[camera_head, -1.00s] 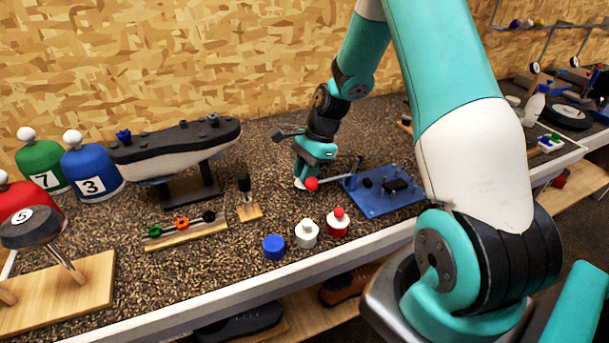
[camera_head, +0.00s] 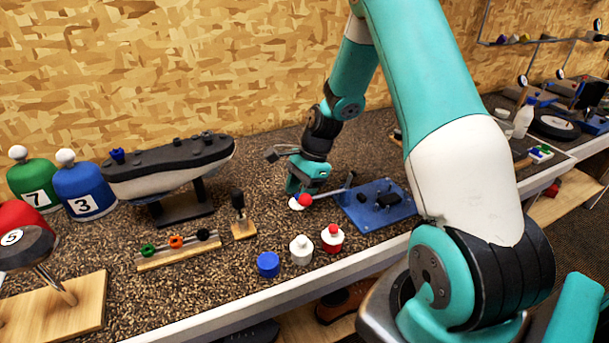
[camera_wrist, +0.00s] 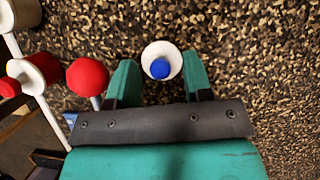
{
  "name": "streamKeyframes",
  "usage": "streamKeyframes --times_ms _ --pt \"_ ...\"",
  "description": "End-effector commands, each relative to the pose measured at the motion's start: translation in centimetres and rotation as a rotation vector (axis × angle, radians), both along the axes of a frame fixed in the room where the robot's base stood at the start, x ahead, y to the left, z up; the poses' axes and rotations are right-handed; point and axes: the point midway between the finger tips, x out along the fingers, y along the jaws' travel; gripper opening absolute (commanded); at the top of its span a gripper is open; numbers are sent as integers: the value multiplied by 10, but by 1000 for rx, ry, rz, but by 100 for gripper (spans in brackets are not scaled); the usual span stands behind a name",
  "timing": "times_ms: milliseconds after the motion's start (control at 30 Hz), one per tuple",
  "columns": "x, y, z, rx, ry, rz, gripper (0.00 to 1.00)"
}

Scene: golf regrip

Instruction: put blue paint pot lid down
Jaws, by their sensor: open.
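The blue paint pot lid, a white disc with a blue knob (camera_wrist: 160,69), sits between my fingertips in the wrist view. A sliver of white under my gripper in the head view (camera_head: 295,204) looks like its edge. My gripper (camera_wrist: 160,82) is open, with a finger on each side of the lid and a visible gap at the left finger. The right finger is very close; I cannot tell whether it touches. In the head view my gripper (camera_head: 299,193) is low at the bench. The blue pot (camera_head: 268,264) stands near the front edge with no knob showing on top.
A red ball on a rod (camera_wrist: 88,76) is close left of my gripper in the wrist view. It belongs beside a blue board (camera_head: 376,206). A white pot (camera_head: 301,249) and a red pot (camera_head: 331,241) stand nearby.

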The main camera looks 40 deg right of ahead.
Motion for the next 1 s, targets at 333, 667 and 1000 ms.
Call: streamKeyframes --times_ms 333,667,1000 --pt "-1 -29 66 -5 -8 -3 46" --pt "-4 -37 108 -4 -15 31 46" --pt "-89 154 188 -62 -436 1172 46"
